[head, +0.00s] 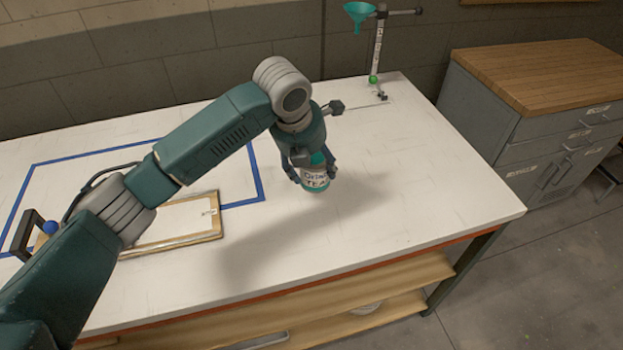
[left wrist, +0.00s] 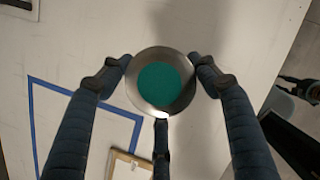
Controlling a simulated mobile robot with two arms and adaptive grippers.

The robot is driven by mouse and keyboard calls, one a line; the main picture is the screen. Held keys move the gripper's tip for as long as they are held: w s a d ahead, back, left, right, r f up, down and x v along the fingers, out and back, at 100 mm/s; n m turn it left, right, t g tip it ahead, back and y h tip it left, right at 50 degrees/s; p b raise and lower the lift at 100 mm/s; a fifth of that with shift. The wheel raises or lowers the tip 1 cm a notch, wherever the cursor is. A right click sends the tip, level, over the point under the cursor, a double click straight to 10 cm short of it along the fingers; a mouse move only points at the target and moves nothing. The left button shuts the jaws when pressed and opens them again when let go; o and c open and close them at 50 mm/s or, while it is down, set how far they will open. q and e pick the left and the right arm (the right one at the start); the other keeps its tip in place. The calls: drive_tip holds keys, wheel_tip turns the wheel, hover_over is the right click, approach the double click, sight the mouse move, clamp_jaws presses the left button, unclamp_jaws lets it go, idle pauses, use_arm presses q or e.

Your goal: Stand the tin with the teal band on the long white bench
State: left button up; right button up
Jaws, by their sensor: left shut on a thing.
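The tin (head: 316,183) has a pale label with dark lettering and teal at its top. My left gripper (head: 312,172) is shut on it above the middle of the long white bench (head: 420,205). In the left wrist view the tin (left wrist: 160,86) shows from its end as a grey metal rim around a teal disc, with the fingers of my left gripper (left wrist: 160,80) around it. The tin looks roughly upright. I cannot tell whether its base touches the bench. My right gripper is not in view.
Blue tape (head: 258,178) outlines an area on the bench's left. A clipboard (head: 180,222) lies over its front edge. A stand with a teal funnel (head: 360,12) is at the back. A grey cabinet (head: 490,110) stands to the right. The bench right of the tin is clear.

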sight(306, 169)
use_arm(q)
wheel_tip(306, 169, down, 6)
drive_tip(key=shift+f+p, duration=0.15)
drive_tip(key=shift+p, duration=0.25)
drive_tip(key=o, duration=1.3)
drive_tip(key=shift+b+v, duration=0.75)
drive_tip(key=shift+v, duration=5.3)
drive_tip(key=shift+s+d+f, duration=0.1)
drive_tip(key=shift+s+f, duration=0.05)
